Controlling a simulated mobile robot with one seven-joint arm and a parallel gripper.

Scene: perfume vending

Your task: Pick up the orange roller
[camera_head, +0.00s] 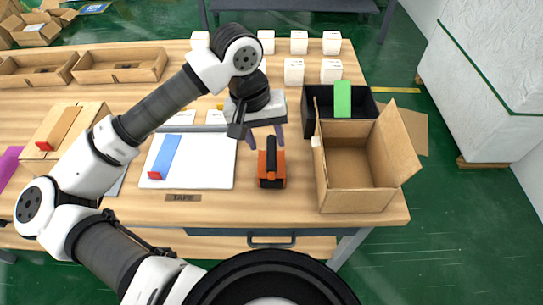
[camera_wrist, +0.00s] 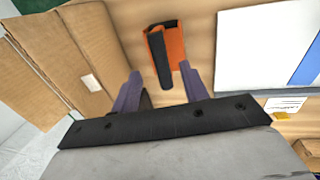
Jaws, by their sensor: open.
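The orange roller (camera_head: 272,169) with a black handle lies on the wooden table, between a white sheet and an open cardboard box. It also shows in the wrist view (camera_wrist: 176,45), just beyond my fingertips. My gripper (camera_head: 265,140) is above the table at the roller's far end.
An open cardboard box (camera_head: 352,196) stands close to the right of the roller. Behind it is a black bin (camera_head: 366,106) with a green item (camera_head: 342,98). A white sheet (camera_head: 215,165) with a blue-and-red tool (camera_head: 165,155) lies left. Several white boxes (camera_head: 299,42) stand at the back.

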